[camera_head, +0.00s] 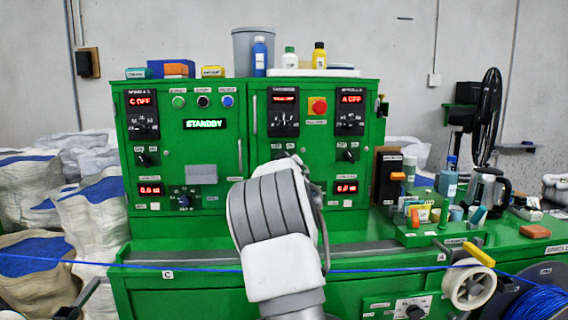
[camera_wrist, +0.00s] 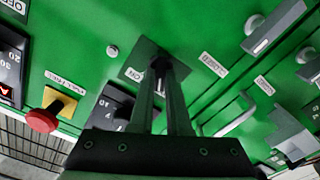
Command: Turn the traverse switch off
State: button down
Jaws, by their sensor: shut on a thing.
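In the wrist view, my gripper (camera_wrist: 162,78) reaches the green panel with its two dark fingers close together on a small dark switch (camera_wrist: 157,62) on a dark square plate. The fingers hide much of the switch, so its exact angle is unclear. A small "ON" label (camera_wrist: 134,75) sits beside the plate, and a blurred white label (camera_wrist: 214,65) lies to its right. In the head view, my arm covers the lower middle of the green cabinet (camera_head: 225,130), hiding most of the gripper and switch. The middle display (camera_head: 284,98) above it is lit red.
A red mushroom button (camera_head: 317,105) on yellow is close by; it also shows in the wrist view (camera_wrist: 42,121). Other switches (camera_head: 146,158) and (camera_head: 348,154) flank my arm. A blue cable (camera_head: 400,269) crosses in front. A green lamp reads "STANDBY" (camera_head: 205,124).

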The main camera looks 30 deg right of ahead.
dwell(0.4)
jog(key=c, duration=0.9)
grip_release()
jog(key=shift+s+a, duration=0.1)
jog(key=b+v, duration=0.2)
jog(key=v, duration=1.5)
jog(key=shift+s, duration=0.1)
jog(key=s+a+f+g+y+p, duration=0.2)
jog(key=s+a+g+p, duration=0.1)
jog(key=s+a, duration=0.5)
jog(key=s+a+f+g+y+p, duration=0.3)
jog(key=s+a, duration=0.6)
jog(key=s, duration=0.4)
jog(key=s+a+f+g+y+p, duration=0.2)
jog(key=s+a+g+p, duration=0.1)
jog(key=s+a, duration=0.6)
jog(key=shift+s+a+f+m+g+y, duration=0.1)
jog(key=shift+s+a+m+g+y, duration=0.1)
jog(key=shift+s+g, duration=0.2)
jog(key=shift+s+a+f+m+g+y, duration=0.1)
jog(key=shift+s+m+g+y, duration=0.1)
jog(key=shift+s+g, duration=0.15)
